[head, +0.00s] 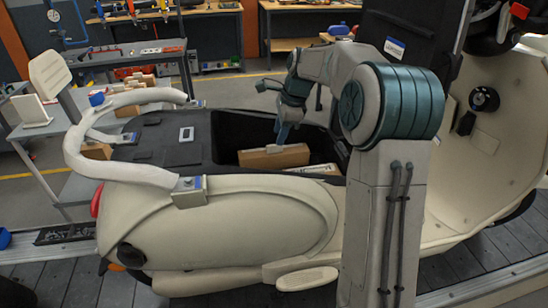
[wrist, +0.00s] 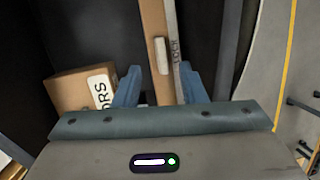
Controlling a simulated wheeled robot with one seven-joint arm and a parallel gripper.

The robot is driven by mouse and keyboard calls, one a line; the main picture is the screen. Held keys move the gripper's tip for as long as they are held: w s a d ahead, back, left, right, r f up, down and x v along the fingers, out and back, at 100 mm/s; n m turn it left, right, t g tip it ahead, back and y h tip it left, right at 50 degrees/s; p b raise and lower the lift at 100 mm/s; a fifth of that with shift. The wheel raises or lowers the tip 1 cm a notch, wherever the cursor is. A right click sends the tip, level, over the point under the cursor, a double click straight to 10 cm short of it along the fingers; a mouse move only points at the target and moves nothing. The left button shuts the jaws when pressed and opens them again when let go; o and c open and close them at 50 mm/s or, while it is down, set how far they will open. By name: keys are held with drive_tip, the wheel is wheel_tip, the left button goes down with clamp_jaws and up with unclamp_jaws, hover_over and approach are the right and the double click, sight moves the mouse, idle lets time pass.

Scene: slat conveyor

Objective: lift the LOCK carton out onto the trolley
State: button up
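The LOCK carton (wrist: 156,38) is a long, narrow brown box with LOCK printed along one side face and a pale strip on top. In the head view a brown carton (head: 273,157), which looks like the same one, lies in the scooter's dark open compartment (head: 228,131). My gripper (wrist: 159,78) has its blue fingers apart, one on each side of the LOCK carton in the wrist view. A gap shows by the left finger; contact at the right finger is unclear. The gripper (head: 281,137) points down into the compartment. A grey trolley-like stand (head: 75,100) is at left.
Another carton (wrist: 80,88), with a label ending in ORS, sits left of my gripper. A pale-labelled carton (head: 319,169) lies at the compartment's near right. Dark walls surround the cartons. The scooter's cream handrail (head: 80,150) rises between the compartment and the stand.

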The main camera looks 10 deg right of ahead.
sight(274, 145)
drive_tip(key=x, duration=0.4)
drive_tip(key=shift+w+a, duration=0.1)
drive_tip(key=shift+w, duration=0.05)
drive_tip(key=c, duration=0.8)
clamp_jaws()
drive_tip(key=shift+r, duration=0.15)
